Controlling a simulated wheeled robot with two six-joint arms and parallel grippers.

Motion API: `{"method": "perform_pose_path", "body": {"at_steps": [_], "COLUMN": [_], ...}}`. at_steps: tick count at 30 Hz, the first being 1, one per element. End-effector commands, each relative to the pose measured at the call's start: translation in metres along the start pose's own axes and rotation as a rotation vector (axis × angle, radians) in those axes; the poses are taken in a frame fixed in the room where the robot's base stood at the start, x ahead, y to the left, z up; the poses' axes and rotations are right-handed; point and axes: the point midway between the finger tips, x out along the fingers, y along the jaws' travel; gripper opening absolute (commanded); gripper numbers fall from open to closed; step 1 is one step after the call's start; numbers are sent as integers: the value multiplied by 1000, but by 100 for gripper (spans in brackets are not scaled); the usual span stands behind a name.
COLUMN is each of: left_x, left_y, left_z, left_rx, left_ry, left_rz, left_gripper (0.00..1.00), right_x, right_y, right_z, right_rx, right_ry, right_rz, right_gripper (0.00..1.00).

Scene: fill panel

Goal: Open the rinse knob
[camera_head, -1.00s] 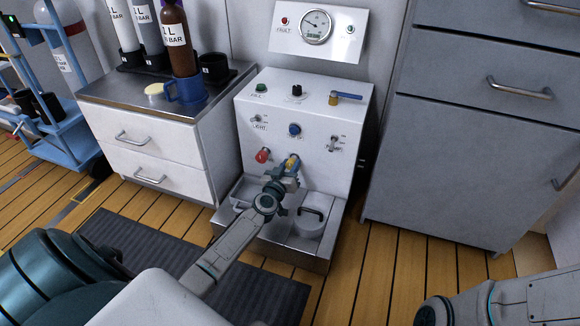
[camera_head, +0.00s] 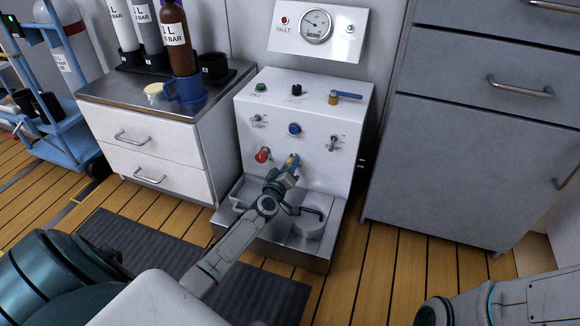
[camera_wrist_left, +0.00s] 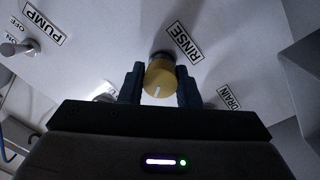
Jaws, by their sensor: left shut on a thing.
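The rinse knob (camera_wrist_left: 160,77) is a yellow round knob with a white pointer line, beside the RINSE label in the left wrist view. In the head view the yellow knob (camera_head: 291,160) is low on the front of the white panel (camera_head: 262,178), partly hidden by my gripper. My left gripper (camera_wrist_left: 160,86) has one finger on each side of the knob and is shut on it. It also shows in the head view (camera_head: 290,167), its wrist rolled. My right arm comes in at the lower right, and its gripper is out of view.
A red knob (camera_head: 263,155) sits just left of the rinse knob. A blue knob (camera_head: 295,129) and toggle switches are above. A grey cabinet (camera_head: 455,150) stands to the right.

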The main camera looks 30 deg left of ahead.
Motion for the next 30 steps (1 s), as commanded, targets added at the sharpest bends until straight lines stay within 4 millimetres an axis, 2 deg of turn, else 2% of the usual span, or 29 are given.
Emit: {"method": "perform_pose_path", "body": {"at_steps": [30], "left_x": [-1], "left_y": [-2], "left_z": [1], "left_rx": [-966], "left_ry": [50], "left_rz": [10], "left_gripper": [7], "right_x": [-5], "right_y": [1], "right_z": [-1], "right_rx": [-1], "right_ry": [-8], "right_rz": [-1], "right_gripper": [0]}}
